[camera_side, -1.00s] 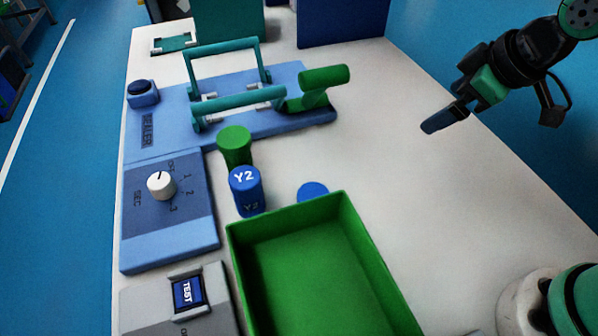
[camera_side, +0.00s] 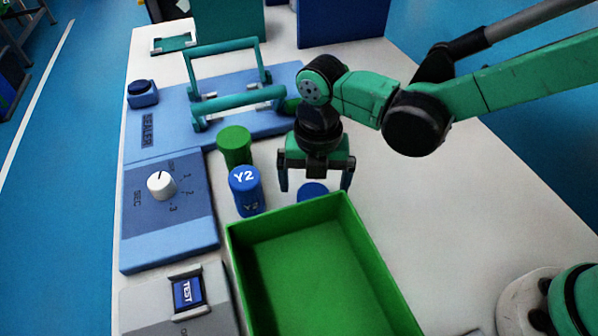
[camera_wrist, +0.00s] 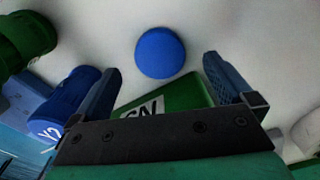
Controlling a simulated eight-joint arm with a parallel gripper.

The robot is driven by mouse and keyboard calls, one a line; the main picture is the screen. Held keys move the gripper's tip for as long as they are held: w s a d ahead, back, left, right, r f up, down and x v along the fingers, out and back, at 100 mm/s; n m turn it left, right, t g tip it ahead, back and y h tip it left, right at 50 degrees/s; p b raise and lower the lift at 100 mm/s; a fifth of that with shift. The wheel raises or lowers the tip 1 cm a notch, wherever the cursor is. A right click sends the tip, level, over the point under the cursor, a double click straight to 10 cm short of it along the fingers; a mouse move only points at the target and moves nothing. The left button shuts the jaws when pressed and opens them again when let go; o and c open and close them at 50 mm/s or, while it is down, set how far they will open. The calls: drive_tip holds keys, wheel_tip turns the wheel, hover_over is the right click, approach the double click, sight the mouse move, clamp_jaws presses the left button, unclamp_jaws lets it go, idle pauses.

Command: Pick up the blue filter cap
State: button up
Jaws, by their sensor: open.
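The blue filter cap (camera_side: 313,190) is a small round blue disc lying on the white table, just behind the green tray. In the side view my gripper (camera_side: 316,186) is above it, pointing down, with one finger on each side in the picture. In the wrist view the cap (camera_wrist: 160,52) shows whole, beyond and roughly between the two fingertips (camera_wrist: 162,72). The jaws are open and hold nothing. I cannot tell the exact height of the fingers over the table.
The green tray (camera_side: 384,284) stands close in front of the cap. A blue Y2 canister (camera_side: 246,192) and a green canister (camera_side: 234,146) stand to the left. The blue sealer (camera_side: 180,130) is behind them. The table to the right (camera_side: 430,215) is clear.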

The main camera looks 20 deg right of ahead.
drive_tip(key=shift+f, duration=1.25)
drive_tip(key=c, duration=1.3)
drive_tip(key=shift+o, duration=0.2)
